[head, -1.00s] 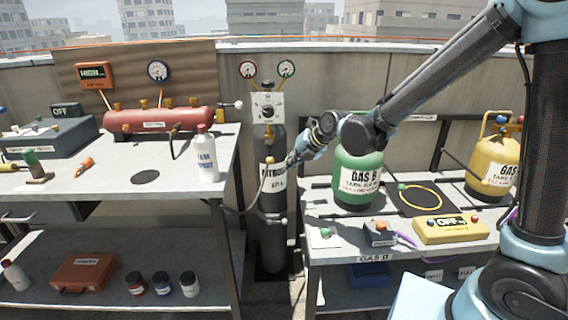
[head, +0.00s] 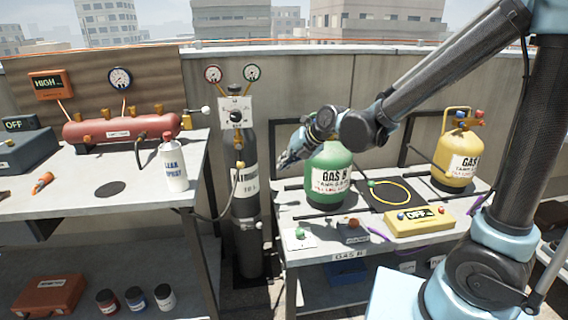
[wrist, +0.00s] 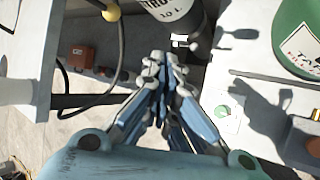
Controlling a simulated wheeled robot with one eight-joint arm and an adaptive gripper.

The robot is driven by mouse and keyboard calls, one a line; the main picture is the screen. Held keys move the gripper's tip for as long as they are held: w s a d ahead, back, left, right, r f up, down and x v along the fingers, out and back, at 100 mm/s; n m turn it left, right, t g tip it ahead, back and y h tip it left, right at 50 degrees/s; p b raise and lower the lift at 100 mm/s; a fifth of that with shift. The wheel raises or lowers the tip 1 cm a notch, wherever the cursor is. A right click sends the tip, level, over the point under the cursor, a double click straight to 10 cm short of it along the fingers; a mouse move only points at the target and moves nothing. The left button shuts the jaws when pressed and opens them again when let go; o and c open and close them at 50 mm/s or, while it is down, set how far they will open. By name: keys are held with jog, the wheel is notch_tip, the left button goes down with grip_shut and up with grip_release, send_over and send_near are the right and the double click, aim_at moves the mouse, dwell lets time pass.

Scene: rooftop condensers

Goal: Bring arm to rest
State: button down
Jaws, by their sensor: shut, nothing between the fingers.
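The fingertips point towards the base of the nitrogen cylinder (wrist: 172,10). My arm reaches in from the right side of the head view, its elbow high.
The left bench (head: 75,200) holds a red manifold (head: 120,127) and a white leak spray bottle (head: 173,163). The right bench holds a yellow cylinder (head: 457,155) and a yellow OFF box (head: 418,220). A hose hangs from the nitrogen cylinder's regulator (head: 236,115).

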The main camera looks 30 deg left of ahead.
dwell(0.3)
jog(key=w+d+r+m+t+h, duration=0.1)
jog(key=w+d+m, duration=0.2)
jog(key=d+m, duration=0.5)
jog(key=w+d+m+h, duration=0.2)
jog(key=w+d+m, duration=0.15)
jog(key=d, duration=0.85)
jog(key=w+d+r+m+t+h, duration=0.1)
jog(key=w+d+m, duration=0.1)
jog(key=d+m, duration=0.65)
jog(key=s+d+f+m+h, duration=0.1)
jog(key=s+d+f+m, duration=0.1)
jog(key=s+d+m, duration=0.2)
jog(key=s+d+f+m+h, duration=0.2)
jog(key=s+d+m, duration=0.2)
jog(key=d+m, duration=0.6)
jog(key=s+d+f+m+g+h, duration=0.1)
jog(key=s+d+m, duration=0.3)
jog(key=d, duration=0.9)
jog(key=f+m, duration=0.1)
jog(key=m, duration=0.2)
jog(key=shift+s+f, duration=0.35)
jog(key=shift+s, duration=0.05)
